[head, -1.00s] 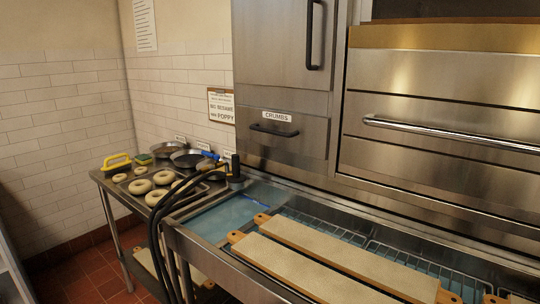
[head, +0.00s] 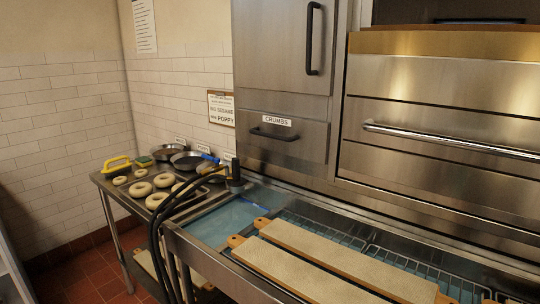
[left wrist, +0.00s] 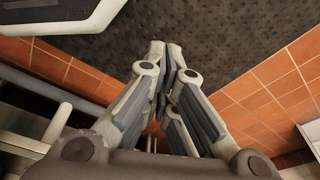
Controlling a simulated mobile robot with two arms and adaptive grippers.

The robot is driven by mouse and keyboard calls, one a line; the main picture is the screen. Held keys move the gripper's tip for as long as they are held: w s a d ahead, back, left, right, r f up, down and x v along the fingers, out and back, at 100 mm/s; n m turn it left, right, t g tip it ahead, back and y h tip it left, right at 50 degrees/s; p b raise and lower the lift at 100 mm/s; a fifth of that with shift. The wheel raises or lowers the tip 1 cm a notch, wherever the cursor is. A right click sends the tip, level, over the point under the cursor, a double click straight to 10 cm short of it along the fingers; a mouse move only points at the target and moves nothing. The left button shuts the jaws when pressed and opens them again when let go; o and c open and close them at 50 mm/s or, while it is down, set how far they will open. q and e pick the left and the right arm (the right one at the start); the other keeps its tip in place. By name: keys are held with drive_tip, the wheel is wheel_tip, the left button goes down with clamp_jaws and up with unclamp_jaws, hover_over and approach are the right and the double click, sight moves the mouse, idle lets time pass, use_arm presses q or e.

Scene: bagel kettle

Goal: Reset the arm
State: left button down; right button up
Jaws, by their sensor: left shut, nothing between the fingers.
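My left gripper (left wrist: 167,62) shows in the left wrist view, its grey fingers together and nothing between them. It points over the floor, with a dark mat (left wrist: 215,30) and red-brown tiles (left wrist: 285,75) behind the fingertips. I cannot make out this gripper in the head view. My right gripper is in neither view.
In the head view, bagels (head: 140,188) and pans (head: 187,161) stand on a metal table (head: 108,186). Boards (head: 340,255) lie across a water-filled sink (head: 212,224). Black hose-like parts (head: 157,245) arch at the sink's left end. An oven (head: 440,150) stands right.

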use_arm(q)
drive_tip(key=s+a+f, duration=0.2)
drive_tip(key=s+f, duration=0.5)
drive_tip(key=s, duration=0.5)
drive_tip(key=shift+a+f+g+p, duration=0.15)
drive_tip(key=shift+f+g+p, duration=0.15)
drive_tip(key=shift+f+g, duration=0.1)
